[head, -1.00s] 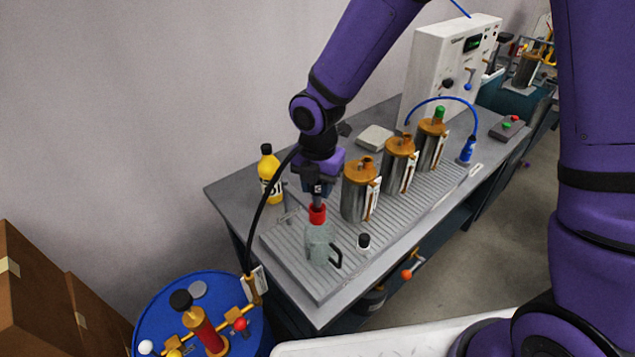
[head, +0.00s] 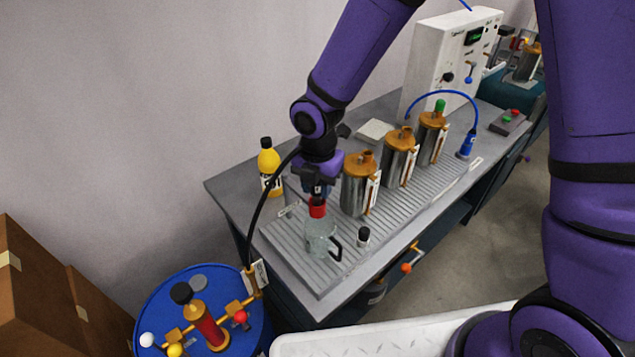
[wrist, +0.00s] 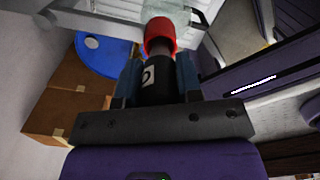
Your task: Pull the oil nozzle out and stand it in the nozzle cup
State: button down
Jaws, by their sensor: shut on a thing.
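My gripper (head: 318,191) is shut on the oil nozzle, whose dark body with a white label (wrist: 149,77) shows between the fingers (wrist: 158,75) in the wrist view. A red ring-shaped part (head: 317,208) surrounds the nozzle's lower end and also shows in the wrist view (wrist: 160,37). A clear jug (head: 320,236) with a black handle stands directly below, on the ribbed tray. I cannot tell how far the nozzle tip is inside the jug. I cannot pick out the nozzle cup for certain; the red part may be it or a collar.
A black hose (head: 258,212) runs from near my gripper to the blue drum (head: 160,295). Metal canisters (head: 353,192) stand in a row to the right. A yellow bottle (head: 269,165) stands left, and a small black-capped jar (head: 363,238) beside the jug.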

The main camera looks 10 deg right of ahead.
jog(key=shift+f, duration=1)
jog(key=c, duration=0.7)
grip_release()
notch_tip(320, 180, up, 11)
jog(key=shift+f, duration=0.1)
